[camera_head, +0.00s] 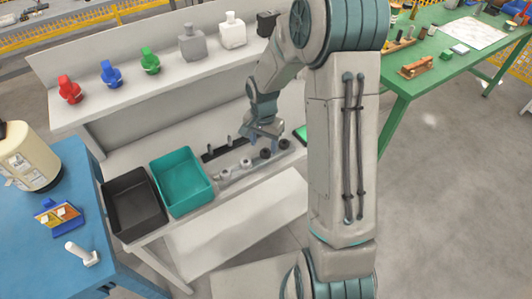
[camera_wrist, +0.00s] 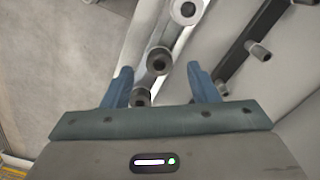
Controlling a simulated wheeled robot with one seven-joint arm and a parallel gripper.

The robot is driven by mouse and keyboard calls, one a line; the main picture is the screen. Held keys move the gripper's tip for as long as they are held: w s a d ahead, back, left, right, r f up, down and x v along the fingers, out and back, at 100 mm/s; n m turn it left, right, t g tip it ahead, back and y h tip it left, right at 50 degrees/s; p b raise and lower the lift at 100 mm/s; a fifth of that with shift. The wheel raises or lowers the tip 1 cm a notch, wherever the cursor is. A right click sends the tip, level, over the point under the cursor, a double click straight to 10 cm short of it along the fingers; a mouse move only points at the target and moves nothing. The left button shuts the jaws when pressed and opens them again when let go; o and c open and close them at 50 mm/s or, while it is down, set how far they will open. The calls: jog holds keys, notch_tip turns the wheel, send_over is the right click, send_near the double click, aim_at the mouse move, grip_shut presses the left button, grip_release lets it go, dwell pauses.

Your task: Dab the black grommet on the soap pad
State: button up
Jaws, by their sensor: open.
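Small ring-shaped grommets stand in a row on a light rail on the bench. In the head view, a black grommet (camera_head: 265,153) sits below my gripper (camera_head: 263,131), with another dark one (camera_head: 283,144) to its right and paler ones to its left. In the wrist view, my gripper (camera_wrist: 157,72) is open and empty. A dark ring-shaped grommet (camera_wrist: 158,58) shows between its fingertips, and another (camera_wrist: 140,97) lies nearer the palm. I cannot tell contact. A green pad (camera_head: 301,133), probably the soap pad, is partly hidden behind my arm.
A dark rail (camera_head: 222,150) with grey pegs runs behind the grommets. A teal bin (camera_head: 182,212) and a black bin (camera_head: 138,232) stand to the left. The shelf above holds coloured fittings and bottles. A green table (camera_head: 420,45) stands at the right.

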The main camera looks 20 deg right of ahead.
aim_at(264, 151)
jog(key=shift+f+p, duration=0.35)
jog(key=shift+f, duration=1.75)
jog(key=c, duration=1)
